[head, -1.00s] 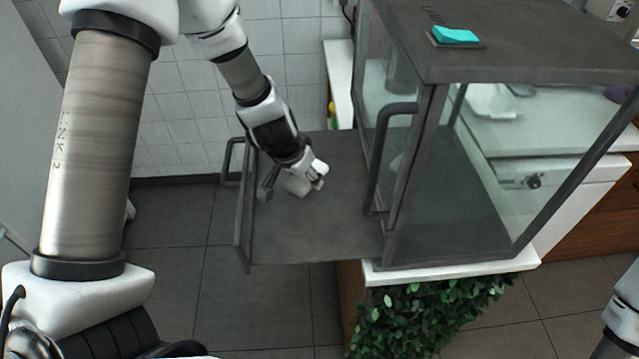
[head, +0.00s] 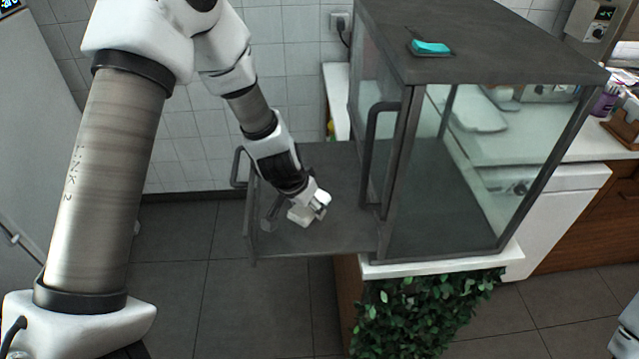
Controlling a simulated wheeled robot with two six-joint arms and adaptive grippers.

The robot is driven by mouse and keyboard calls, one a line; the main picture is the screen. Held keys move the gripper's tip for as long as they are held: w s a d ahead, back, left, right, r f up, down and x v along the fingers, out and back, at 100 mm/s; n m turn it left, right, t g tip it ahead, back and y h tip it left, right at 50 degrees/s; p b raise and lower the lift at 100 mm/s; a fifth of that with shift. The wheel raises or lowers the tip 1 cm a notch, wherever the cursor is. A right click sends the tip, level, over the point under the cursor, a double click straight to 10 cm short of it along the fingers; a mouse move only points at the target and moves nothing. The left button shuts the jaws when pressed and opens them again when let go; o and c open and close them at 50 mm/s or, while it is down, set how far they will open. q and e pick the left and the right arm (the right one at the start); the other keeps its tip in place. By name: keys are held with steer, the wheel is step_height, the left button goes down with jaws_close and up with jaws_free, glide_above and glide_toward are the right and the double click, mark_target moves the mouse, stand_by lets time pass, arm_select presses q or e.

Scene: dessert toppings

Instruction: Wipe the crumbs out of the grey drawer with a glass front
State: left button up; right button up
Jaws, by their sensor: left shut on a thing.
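The grey drawer (head: 345,235) is pulled out to the left of the grey glass-walled cabinet (head: 480,65). Its upright front with a dark handle (head: 240,168) is at the left end. My left gripper (head: 312,212) reaches down over the drawer floor, nearer its front edge. It is shut on a small white object (head: 299,216), perhaps a cloth or sponge, low at the drawer floor; whether it touches cannot be told. No crumbs can be made out. My right gripper is out of view; only a bit of my right arm shows at the lower right.
A teal sponge-like block (head: 431,47) lies on a small dark tray on the cabinet top. A leafy plant (head: 420,312) is below the white counter.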

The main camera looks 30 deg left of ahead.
arm_select(q)
step_height(320, 180, up, 4)
steer(key=shift+w+f+p, duration=0.1)
steer(key=shift+w+p, duration=0.05)
steer(key=shift+p, duration=1)
steer(key=shift+a+r+p, duration=0.1)
steer(key=shift+r+p, duration=0.25)
step_height(320, 180, up, 2)
steer(key=shift+r+p, duration=0.25)
steer(key=shift+p, duration=0.85)
steer(key=shift+r+p, duration=0.6)
